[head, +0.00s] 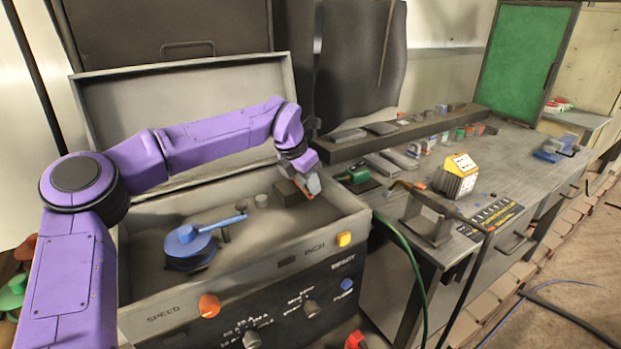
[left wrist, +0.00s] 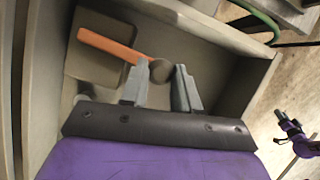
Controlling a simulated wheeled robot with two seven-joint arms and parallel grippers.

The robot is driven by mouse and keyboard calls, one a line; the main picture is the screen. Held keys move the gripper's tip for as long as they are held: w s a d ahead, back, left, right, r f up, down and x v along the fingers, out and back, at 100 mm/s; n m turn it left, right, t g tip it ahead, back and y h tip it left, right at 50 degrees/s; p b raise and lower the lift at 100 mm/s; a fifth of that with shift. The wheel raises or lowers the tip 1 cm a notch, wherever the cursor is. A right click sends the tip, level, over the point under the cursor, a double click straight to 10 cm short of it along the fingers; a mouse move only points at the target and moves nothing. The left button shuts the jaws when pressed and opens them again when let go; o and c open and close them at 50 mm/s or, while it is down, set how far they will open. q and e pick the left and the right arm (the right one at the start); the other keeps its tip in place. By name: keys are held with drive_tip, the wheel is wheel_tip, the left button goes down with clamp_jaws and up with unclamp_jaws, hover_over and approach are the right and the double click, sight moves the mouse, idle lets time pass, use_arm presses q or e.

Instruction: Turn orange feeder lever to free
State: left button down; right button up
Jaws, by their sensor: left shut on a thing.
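The orange feeder lever (left wrist: 108,44) is a flat bar with a round grey-brown knob (left wrist: 160,71) at its end, above a dark block in the open case. My left gripper (left wrist: 162,76) has its two grey fingers on either side of the knob and is shut on it. In the head view the left gripper (head: 309,184) reaches down into the back right of the case, and it mostly hides the lever. A small purple and black part of my right arm (left wrist: 297,140) shows at the edge of the left wrist view; its finger state is unclear.
The grey case (head: 240,275) has a raised lid behind my left arm. A blue lever unit (head: 190,245) sits inside it at left. An orange knob (head: 209,305) and yellow button (head: 344,239) are on its front. A cluttered workbench (head: 520,165) stands at right.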

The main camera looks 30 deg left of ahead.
use_arm(q)
drive_tip(key=s+a+m+g+h+p, duration=0.1)
drive_tip(key=a+m+p, duration=0.1)
drive_tip(key=m+p, duration=0.1)
drive_tip(key=s+a+m+g+h+p, duration=0.1)
drive_tip(key=a+m+p, duration=0.1)
drive_tip(key=m+p, duration=0.1)
drive_tip(key=s+a+m+g+p, duration=0.1)
drive_tip(key=a+m+p, duration=0.2)
drive_tip(key=m+p, duration=0.1)
drive_tip(key=shift+r+h+p, duration=0.2)
drive_tip(key=shift+h+p, duration=0.2)
drive_tip(key=shift+p, duration=0.15)
drive_tip(key=shift+w+a+f+m+g+p, duration=0.15)
drive_tip(key=shift+a+m+g+p, duration=0.45)
drive_tip(key=shift+a+m, duration=0.75)
drive_tip(key=shift+d+m, duration=0.25)
drive_tip(key=c, duration=0.8)
unclamp_jaws()
drive_tip(key=b+v, duration=0.1)
drive_tip(key=v, duration=0.9)
drive_tip(key=shift+a+r, duration=0.25)
